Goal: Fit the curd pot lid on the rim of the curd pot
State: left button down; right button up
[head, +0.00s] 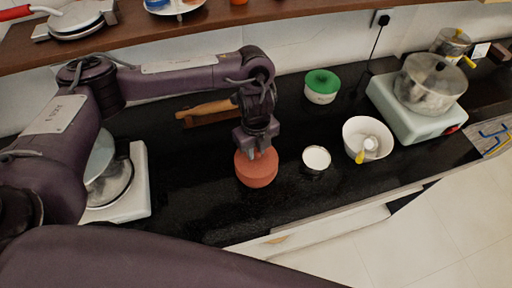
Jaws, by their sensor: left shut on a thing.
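The curd pot (258,182) is a round terracotta clay pot standing on the black counter in the middle of the head view. The curd pot lid (243,161), of the same clay, is at its top. My left gripper (256,153) points down from above and is shut on the lid. The gripper hides the lid's middle and its knob. The lid lies over the pot with little or no gap showing; I cannot tell if it rests fully on the rim. My right gripper is out of view.
A steel cup of white contents (316,158) stands just right of the pot, then a white bowl (360,131). A green-lidded container (321,88) is behind. A rolling pin (207,109) lies behind left. A stove with a steel pot (430,84) is at right. Counter left of the pot is clear.

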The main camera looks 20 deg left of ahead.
pick_arm(q)
jog(key=c, duration=1.1)
grip_release()
jog(key=shift+c, duration=0.2)
jog(key=shift+o, duration=0.4)
jog(key=o, duration=0.5)
jog(key=shift+c, duration=0.2)
jog(key=shift+r, duration=0.1)
notch_tip(320, 180, up, 6)
jog(key=p, duration=0.6)
jog(key=shift+r+p, duration=0.15)
jog(key=shift+p, duration=0.25)
